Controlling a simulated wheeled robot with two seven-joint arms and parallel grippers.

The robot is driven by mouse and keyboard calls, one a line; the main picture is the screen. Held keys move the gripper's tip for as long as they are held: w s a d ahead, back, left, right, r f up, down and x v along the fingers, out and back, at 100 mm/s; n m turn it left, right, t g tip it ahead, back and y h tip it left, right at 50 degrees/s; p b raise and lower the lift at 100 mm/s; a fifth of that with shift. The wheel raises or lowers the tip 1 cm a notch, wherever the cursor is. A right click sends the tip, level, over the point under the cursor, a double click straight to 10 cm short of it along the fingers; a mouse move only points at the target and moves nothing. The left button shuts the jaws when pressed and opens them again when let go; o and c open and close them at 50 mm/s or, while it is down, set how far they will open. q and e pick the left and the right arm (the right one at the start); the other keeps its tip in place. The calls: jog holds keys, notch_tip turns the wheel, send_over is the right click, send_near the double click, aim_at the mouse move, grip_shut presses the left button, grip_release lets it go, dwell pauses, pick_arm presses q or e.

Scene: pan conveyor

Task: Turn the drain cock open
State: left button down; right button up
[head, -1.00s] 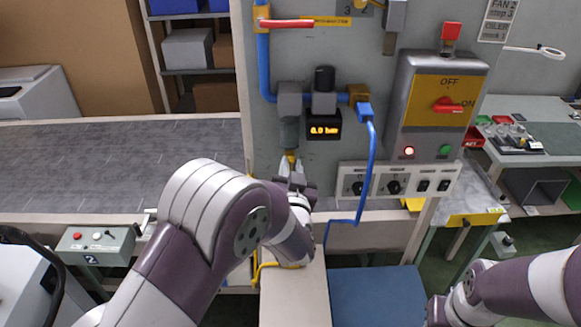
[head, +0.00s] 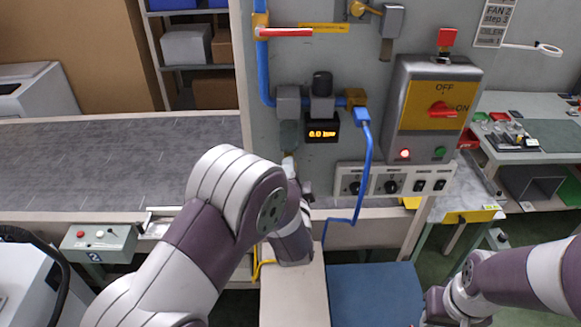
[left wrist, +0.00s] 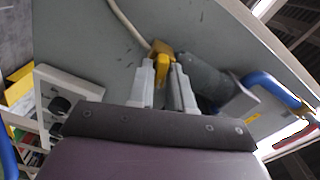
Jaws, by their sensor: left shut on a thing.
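The drain cock (left wrist: 162,66) is a small yellow lever on a brass-coloured fitting at the end of the dark filter bowl (left wrist: 207,80). In the left wrist view my left gripper (left wrist: 163,72) has its pale fingers on both sides of the yellow lever and is shut on it. In the head view my left gripper (head: 289,164) is right below the filter bowl (head: 289,134) and hides the cock. My right gripper (head: 432,303) is at the lower right, away from the panel, and its fingers do not show clearly.
An orange pressure display (head: 322,132) sits beside the bowl. A blue hose (head: 367,170) hangs right of my left gripper. The red-handled switch box (head: 438,108), a red-handled valve (head: 286,32) and a knob panel (head: 372,183) are nearby. The conveyor (head: 100,165) is bare.

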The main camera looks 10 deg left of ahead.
pick_arm(q)
jog(key=shift+m+p, duration=0.6)
jog(key=shift+m, duration=1.3)
jog(key=shift+f, duration=0.1)
jog(key=c, duration=1.2)
grip_release()
jog(key=shift+o, duration=0.2)
jog(key=b+v, duration=0.3)
jog(key=v, duration=0.9)
jog(key=shift+s+b, duration=0.3)
jog(key=shift+s, duration=0.05)
